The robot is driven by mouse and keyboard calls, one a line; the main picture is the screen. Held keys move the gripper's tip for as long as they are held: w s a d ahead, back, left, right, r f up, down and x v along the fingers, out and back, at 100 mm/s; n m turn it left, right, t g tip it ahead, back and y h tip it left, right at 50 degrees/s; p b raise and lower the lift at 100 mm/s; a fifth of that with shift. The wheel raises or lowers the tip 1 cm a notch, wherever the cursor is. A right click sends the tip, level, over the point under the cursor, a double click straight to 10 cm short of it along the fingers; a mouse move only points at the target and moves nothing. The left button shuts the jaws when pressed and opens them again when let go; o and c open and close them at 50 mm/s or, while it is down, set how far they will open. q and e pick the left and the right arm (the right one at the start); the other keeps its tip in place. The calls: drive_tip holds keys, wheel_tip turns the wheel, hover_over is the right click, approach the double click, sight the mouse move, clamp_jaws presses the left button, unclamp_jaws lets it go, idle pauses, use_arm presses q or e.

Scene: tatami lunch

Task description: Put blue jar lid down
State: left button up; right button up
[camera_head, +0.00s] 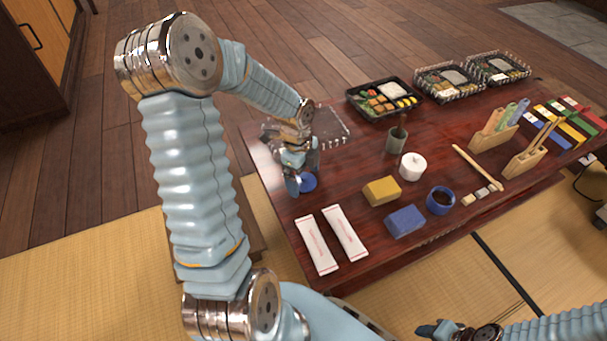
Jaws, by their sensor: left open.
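The blue jar lid (309,183) is a small blue disc low on the left part of the dark red table, partly hidden by my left gripper. My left gripper (304,181) points down with its fingers open, right at the lid. The lid looks to lie on the tabletop, and I cannot tell whether a finger touches it. The blue jar (440,201) stands open-topped to the right, near the front edge. My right gripper (437,329) is at the bottom edge of the picture, away from the table; its jaws are not clear.
Two white packets (331,239), a yellow block (381,191) and a blue block (404,221) lie near the front. A white lidded jar (412,166) and a green cup (396,142) stand mid-table. A clear lid (330,127) lies behind my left gripper. Food trays (384,98) line the back.

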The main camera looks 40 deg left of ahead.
sight(299, 179)
use_arm(q)
wheel_tip(299, 179, up, 12)
drive_tip(key=a+p, duration=0.1)
drive_tip(key=p, duration=0.2)
drive_tip(key=shift+a, duration=0.25)
drive_tip(key=shift+s, duration=0.15)
